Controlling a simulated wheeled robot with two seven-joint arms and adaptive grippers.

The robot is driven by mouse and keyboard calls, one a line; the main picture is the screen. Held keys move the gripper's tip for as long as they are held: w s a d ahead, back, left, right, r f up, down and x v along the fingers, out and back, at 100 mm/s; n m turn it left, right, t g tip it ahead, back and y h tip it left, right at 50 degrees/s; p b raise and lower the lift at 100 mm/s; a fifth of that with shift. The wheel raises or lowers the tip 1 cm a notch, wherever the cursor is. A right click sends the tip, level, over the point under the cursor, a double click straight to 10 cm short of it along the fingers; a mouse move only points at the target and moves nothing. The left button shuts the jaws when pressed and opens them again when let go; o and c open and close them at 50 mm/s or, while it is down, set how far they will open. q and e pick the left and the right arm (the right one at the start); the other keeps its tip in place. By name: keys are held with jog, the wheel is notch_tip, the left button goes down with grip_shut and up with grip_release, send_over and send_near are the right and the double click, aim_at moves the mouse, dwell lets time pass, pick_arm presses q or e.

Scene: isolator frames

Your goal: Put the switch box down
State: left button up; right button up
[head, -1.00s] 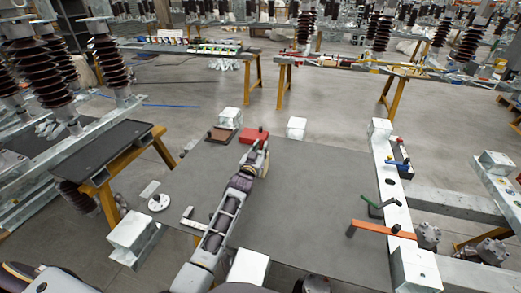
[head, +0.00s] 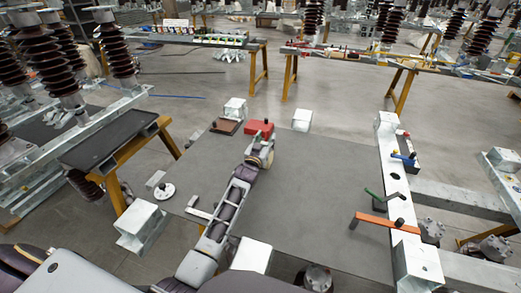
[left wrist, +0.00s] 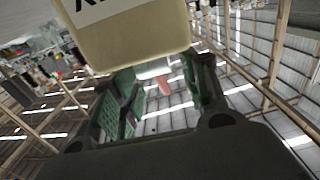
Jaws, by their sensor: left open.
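A red box (head: 260,127) with a small black knob on top rests at the far edge of the grey table (head: 310,190) in the head view. I take it to be the switch box. My left gripper (head: 264,146) is just in front of the red box, at the near side. It is open. Whether it touches the box cannot be told. In the left wrist view the green fingers (left wrist: 160,100) stand apart, with a small reddish shape between them. A cream block (left wrist: 130,35) with part of a dark-lettered label fills the top of that view. My right gripper is not seen.
A brown tray (head: 225,126) lies left of the red box. White metal blocks (head: 302,120) stand at the table's edges. A pale beam (head: 392,185) with orange (head: 386,223), green and blue handles runs along the right. The table's middle is clear.

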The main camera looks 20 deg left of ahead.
pick_arm(q)
jog(key=s, duration=1.2)
dwell(0.6)
